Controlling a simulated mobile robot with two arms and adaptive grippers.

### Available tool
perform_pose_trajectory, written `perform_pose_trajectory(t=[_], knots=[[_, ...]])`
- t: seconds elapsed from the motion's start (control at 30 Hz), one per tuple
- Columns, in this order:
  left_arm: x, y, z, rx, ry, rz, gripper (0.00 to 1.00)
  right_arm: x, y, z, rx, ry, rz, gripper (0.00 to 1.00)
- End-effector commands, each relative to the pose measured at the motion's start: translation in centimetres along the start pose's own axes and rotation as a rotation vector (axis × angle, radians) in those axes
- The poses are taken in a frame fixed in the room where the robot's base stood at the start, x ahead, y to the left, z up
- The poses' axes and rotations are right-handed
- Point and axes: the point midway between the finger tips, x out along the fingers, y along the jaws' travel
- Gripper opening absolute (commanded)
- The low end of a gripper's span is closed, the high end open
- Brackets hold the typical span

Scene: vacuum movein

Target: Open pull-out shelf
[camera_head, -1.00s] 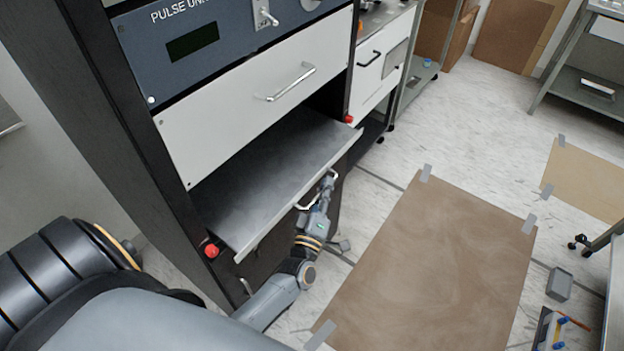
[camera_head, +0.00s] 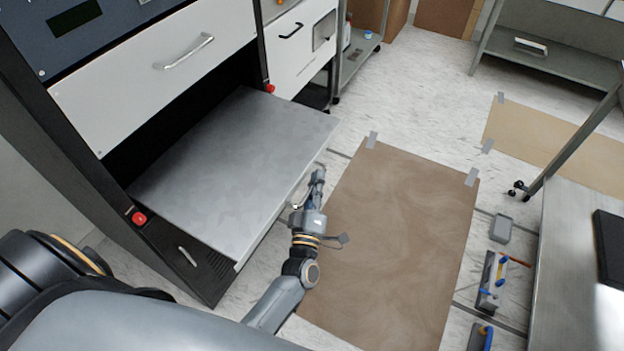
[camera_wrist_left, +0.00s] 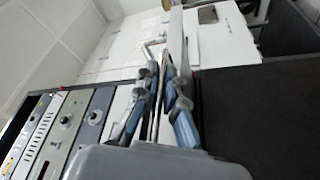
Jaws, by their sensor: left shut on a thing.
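The pull-out shelf (camera_head: 235,170), a flat grey metal panel, sticks well out of the dark rack below a white drawer. My left gripper (camera_head: 317,182) is at its front edge, toward the right end, and is shut on the shelf's handle. The fingers hide most of the handle; only a bit of it shows beside them. In the left wrist view the gripper's blue-grey fingers (camera_wrist_left: 167,75) are close together around a thin part, and the shelf shows edge-on as a narrow strip (camera_wrist_left: 176,35). My right gripper is in neither view.
Red knobs (camera_head: 139,218) sit on the rack's front posts. A brown taped sheet (camera_head: 400,235) lies on the floor, right of my left arm. A grey bench (camera_head: 570,270) with small tools on the floor beside it stands at right. The white floor behind the sheet is clear.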

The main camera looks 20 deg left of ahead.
Motion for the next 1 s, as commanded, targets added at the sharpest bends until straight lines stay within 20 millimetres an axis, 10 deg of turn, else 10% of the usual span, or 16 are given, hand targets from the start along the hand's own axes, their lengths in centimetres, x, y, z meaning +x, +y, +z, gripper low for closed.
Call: perform_pose_trajectory(t=[0.27,0.4,0.77,1.0], knots=[[-0.1,-0.1,0.0,0.000,0.001,-0.002,0.00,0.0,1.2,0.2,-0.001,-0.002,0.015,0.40],[-0.1,-0.1,0.0,0.001,0.001,-0.002,0.32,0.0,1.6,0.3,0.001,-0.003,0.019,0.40],[-0.4,-0.1,0.0,0.001,0.000,-0.001,0.32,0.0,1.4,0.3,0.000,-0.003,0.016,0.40],[-4.4,-0.2,0.1,0.002,-0.003,-0.005,0.32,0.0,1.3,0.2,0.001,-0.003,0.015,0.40]])
